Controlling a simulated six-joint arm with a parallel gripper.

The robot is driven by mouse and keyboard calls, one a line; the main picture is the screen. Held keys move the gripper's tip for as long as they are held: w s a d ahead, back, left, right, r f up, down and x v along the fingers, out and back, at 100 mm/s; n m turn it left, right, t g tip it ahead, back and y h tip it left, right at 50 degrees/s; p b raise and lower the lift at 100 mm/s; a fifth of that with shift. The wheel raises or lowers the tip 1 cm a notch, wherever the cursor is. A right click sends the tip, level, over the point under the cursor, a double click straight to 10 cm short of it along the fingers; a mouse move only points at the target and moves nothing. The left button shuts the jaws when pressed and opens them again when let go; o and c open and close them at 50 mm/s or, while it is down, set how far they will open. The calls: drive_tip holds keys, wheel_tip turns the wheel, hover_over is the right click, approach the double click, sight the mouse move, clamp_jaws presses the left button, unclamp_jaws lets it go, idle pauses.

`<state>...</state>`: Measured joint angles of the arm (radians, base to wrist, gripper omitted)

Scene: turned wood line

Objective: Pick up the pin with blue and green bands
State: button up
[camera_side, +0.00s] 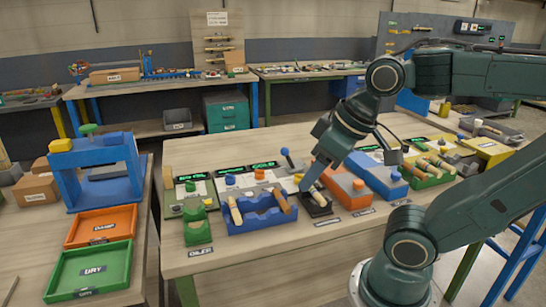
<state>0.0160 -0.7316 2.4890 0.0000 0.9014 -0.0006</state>
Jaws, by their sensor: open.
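No pin with blue and green bands can be made out at this size. A pale wooden pin (235,212) and a browner pin (281,200) lie in the blue rack (262,222) on the bench. Several more wooden pins (440,163) lie in a green tray (428,182) at the right; their bands are too small to read. My gripper (307,185) is open and points down beside the blue rack, close to a small black block (318,211). Whether a pin stands between its fingers cannot be told.
A green holder (197,232) stands left of the rack. Orange (342,188) and blue (376,172) boxes stand right of my gripper. An orange tray (100,226) and a green tray (92,271) sit at the left beside a blue frame (96,165). The bench front is mostly clear.

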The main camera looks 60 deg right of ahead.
drive_tip(key=w+d+m+g, duration=0.2)
drive_tip(key=w+d, duration=0.2)
drive_tip(key=d, duration=0.1)
drive_tip(key=m+g, duration=0.4)
drive_tip(key=m, duration=0.3)
hover_over(315, 191)
drive_tip(key=shift+d+f, duration=0.15)
drive_tip(key=shift+f, duration=4.1)
drive_tip(key=shift+d+f, duration=0.15)
drive_tip(key=shift+f, duration=4.05)
drive_tip(key=shift+a+f, duration=0.2)
drive_tip(key=shift+f, duration=2.35)
clamp_jaws()
